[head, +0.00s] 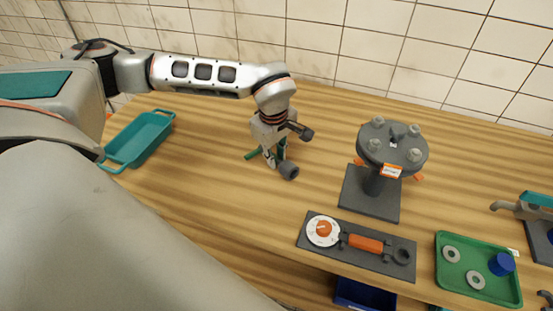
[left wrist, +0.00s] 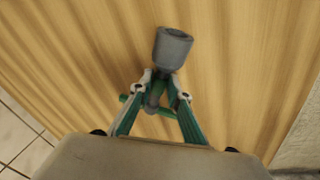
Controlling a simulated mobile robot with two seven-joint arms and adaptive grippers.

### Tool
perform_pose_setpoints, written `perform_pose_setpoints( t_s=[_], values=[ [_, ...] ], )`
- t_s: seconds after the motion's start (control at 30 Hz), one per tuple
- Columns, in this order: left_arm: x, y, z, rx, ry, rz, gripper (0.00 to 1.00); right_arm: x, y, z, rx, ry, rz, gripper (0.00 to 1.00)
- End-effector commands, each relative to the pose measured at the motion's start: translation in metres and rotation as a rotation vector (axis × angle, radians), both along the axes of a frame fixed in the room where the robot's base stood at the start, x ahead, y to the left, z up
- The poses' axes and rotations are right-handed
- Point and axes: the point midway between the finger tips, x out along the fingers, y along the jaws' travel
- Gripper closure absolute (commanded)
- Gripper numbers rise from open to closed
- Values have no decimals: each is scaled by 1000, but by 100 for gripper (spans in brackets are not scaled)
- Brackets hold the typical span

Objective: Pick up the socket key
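The socket key has a grey socket (head: 288,171) and a green cross handle (head: 252,155); it is at the middle of the wooden table. In the left wrist view its grey socket (left wrist: 172,48) points away from the palm, with the green bar across its other end. My left gripper (head: 274,154) reaches down over it. In the left wrist view its two fingertips (left wrist: 164,85) are close on both sides of the shaft and look shut on it. Whether the key touches the table is unclear.
A flanged valve stand (head: 372,203) with bolts stands right of the key. A dark tool board (head: 310,235) with a dial and an orange-handled tool lies in front. A green tray (head: 447,285) holds washers and a blue cup. A teal bin (head: 137,140) stands left.

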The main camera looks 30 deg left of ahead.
Motion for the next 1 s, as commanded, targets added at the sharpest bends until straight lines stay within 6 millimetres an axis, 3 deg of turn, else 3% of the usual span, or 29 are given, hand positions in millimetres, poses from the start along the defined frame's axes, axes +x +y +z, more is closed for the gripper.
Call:
perform_pose_setpoints(
  t_s=[0.1,0.2,0.67,0.87,1.0],
  values=[
    [0,0,0,0,0,0,83,0,0,0,0,0,0,60],
    [0,0,0,0,0,0,100,0,0,0,0,-1,0,60],
    [1,0,6,-2,-3,0,100,1,0,1,0,-2,1,60],
    [2,0,28,-1,-6,0,100,1,0,1,0,-2,1,60],
    [2,0,58,-2,-8,1,100,1,0,1,0,-2,1,60]
  ],
)
